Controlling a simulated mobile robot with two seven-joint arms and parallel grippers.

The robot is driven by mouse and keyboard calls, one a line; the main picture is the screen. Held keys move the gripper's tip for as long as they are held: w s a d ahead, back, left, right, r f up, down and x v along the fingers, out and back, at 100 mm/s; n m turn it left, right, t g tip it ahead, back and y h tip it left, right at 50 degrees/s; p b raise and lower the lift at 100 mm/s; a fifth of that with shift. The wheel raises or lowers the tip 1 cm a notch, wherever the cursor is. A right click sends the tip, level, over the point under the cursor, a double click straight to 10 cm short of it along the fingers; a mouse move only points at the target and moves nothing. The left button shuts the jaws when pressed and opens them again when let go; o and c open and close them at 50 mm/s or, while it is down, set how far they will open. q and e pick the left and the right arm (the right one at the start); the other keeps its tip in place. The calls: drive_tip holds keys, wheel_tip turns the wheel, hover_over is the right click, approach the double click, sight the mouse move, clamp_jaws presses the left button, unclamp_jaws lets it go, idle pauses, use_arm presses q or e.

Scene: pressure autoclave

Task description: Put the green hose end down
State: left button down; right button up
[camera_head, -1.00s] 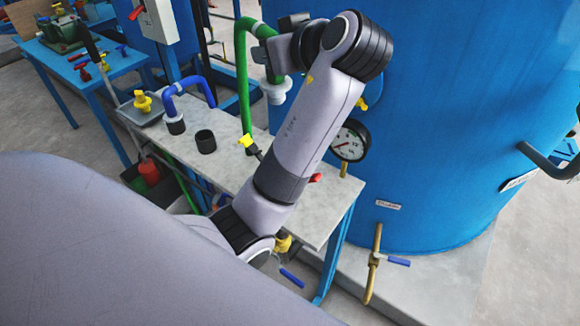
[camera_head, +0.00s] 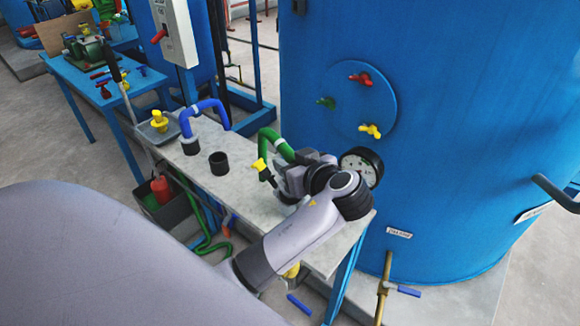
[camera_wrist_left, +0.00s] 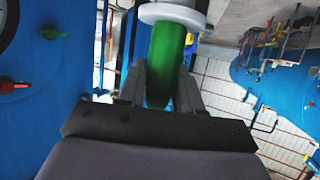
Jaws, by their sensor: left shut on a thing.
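The green hose (camera_head: 276,143) arches up from the bench in the head view and runs to my left gripper (camera_head: 288,178). My left gripper is low over the right part of the bench, largely hidden by its own wrist. In the left wrist view the fingers (camera_wrist_left: 160,88) are shut on the green hose end (camera_wrist_left: 166,60), with a white collar (camera_wrist_left: 175,14) just beyond them. I cannot tell whether the hose end touches the bench top. My right gripper is not in view.
The grey bench top (camera_head: 240,206) holds a black cup (camera_head: 219,163), a blue hose (camera_head: 205,107) and a yellow-handled valve (camera_head: 261,166). The blue tank (camera_head: 440,130) stands close behind, with a pressure gauge (camera_head: 361,168). Bare bench shows left of my gripper.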

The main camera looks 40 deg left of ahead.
use_arm(q)
drive_tip(key=shift+f, duration=0.7)
drive_tip(key=shift+f+b, duration=0.3)
drive_tip(key=shift+f, duration=0.05)
drive_tip(key=c, duration=0.8)
unclamp_jaws()
drive_tip(key=shift+o, duration=0.2)
